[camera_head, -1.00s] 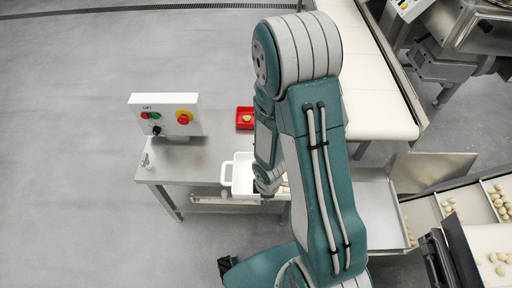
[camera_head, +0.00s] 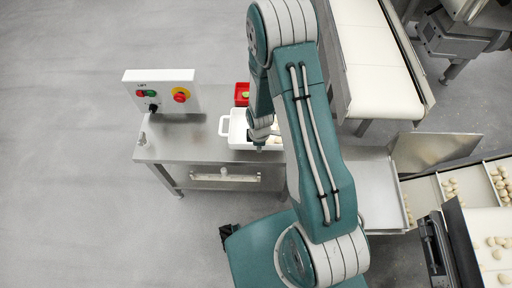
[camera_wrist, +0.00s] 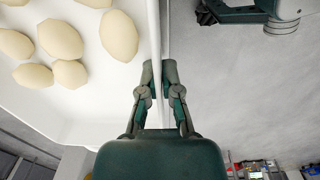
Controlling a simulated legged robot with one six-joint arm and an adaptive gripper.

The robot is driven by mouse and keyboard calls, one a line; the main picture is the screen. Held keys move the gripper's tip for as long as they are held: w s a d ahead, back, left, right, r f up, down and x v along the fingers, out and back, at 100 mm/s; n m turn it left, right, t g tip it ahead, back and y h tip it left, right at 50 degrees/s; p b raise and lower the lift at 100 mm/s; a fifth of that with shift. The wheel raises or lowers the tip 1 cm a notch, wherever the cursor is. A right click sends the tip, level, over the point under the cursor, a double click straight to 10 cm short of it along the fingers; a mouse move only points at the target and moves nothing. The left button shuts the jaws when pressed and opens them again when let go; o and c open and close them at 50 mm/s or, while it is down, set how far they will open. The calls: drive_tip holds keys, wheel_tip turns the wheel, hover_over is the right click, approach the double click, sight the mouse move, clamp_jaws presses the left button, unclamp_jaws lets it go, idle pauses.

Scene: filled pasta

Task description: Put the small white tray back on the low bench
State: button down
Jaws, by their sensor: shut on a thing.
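The small white tray (camera_head: 236,140) is over the right part of the low metal bench (camera_head: 185,143), its loop handle to the left. My arm covers its right part. I cannot tell whether it rests on the bench top or hangs just above it. In the wrist view the tray (camera_wrist: 60,105) holds several pale filled pasta pieces (camera_wrist: 62,40). My gripper (camera_wrist: 158,72) is shut on the tray's side wall, one finger on each side. In the head view my gripper (camera_head: 260,138) is small and partly hidden at the tray.
A control box (camera_head: 163,92) with coloured buttons stands at the bench's back left. A small red container (camera_head: 242,94) sits behind the tray. A white conveyor belt (camera_head: 380,65) is at right, with a metal chute (camera_head: 375,190) and trays of pasta beyond. Bench top between box and tray is clear.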

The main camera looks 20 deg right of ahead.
hover_over(255, 152)
wheel_tip(255, 152, down, 4)
drive_tip(key=shift+s+d+f, duration=0.1)
drive_tip(key=shift+s, duration=0.05)
drive_tip(key=shift+w+d+f, duration=0.1)
drive_tip(key=shift+w+f, duration=0.05)
drive_tip(key=shift+f, duration=0.75)
drive_tip(key=shift+w+f, duration=0.1)
drive_tip(key=shift+f, duration=0.75)
drive_tip(key=c, duration=0.8)
unclamp_jaws()
